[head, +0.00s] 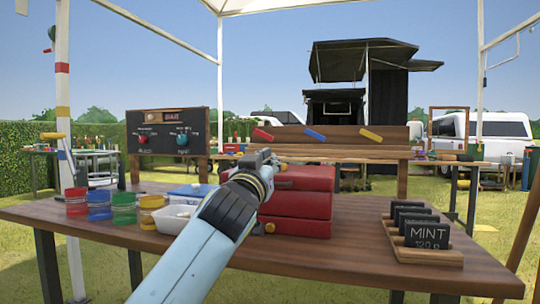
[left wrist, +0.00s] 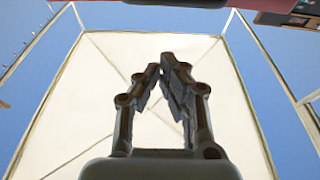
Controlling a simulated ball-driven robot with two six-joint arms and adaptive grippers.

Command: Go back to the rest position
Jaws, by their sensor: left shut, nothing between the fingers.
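My left gripper (head: 262,158) is shut and empty. In the head view its arm comes up from the lower left, and the gripper is seen in front of a red case (head: 302,203) on the wooden table (head: 340,254). In the left wrist view the gripper (left wrist: 162,66) has its fingertips together, with the white canopy (left wrist: 80,110) behind them. I cannot tell from these views whether the gripper touches the case. My right gripper does not show.
Red, blue, green and yellow jars (head: 124,208) stand at the table's left, beside a white bowl (head: 176,217). A wooden rack (head: 420,257) of black sign cards, one reading MINT, stands at the right. A canopy pole (head: 66,130) rises at the left.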

